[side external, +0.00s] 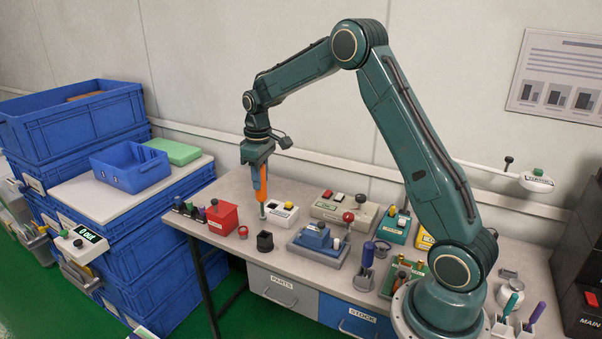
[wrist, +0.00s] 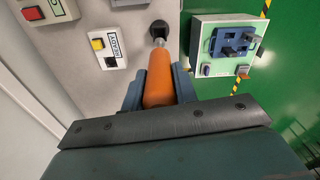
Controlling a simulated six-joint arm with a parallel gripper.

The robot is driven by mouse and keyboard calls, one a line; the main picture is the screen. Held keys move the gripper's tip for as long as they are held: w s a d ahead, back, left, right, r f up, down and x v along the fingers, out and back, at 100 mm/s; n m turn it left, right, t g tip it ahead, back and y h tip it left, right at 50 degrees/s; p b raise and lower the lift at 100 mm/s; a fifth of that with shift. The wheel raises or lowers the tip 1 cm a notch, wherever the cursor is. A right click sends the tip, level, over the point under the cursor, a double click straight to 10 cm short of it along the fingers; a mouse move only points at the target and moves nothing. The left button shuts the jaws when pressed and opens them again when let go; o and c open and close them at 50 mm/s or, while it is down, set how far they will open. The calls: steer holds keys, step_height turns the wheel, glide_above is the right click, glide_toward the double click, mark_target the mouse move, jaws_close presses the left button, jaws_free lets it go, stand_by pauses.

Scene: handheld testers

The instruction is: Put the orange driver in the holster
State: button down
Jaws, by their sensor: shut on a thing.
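The orange driver (side external: 260,190) hangs upright, shank down, from my gripper (side external: 257,168), which is shut on its handle. Its tip appears just above or near the table, behind a small black square holster (side external: 265,241) in the side view; the exact gap is hard to tell. In the wrist view the orange handle (wrist: 159,80) lies between the jaws of my gripper (wrist: 158,92). A dark square opening (wrist: 159,28), which looks like the holster, shows past the tip. The holster looks empty.
A red tester (side external: 222,217) stands left of the driver and a white box with buttons (side external: 283,212) right of it. A blue-and-grey tester (side external: 318,243) stands right of the holster.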

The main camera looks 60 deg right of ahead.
mark_target(263, 216)
steer(key=shift+f, duration=4.95)
steer(key=c, duration=1.1)
jaws_free()
step_height(263, 216, up, 11)
steer(key=shift+s+r, duration=0.1)
steer(key=shift+r, duration=0.55)
steer(key=shift+r, duration=0.1)
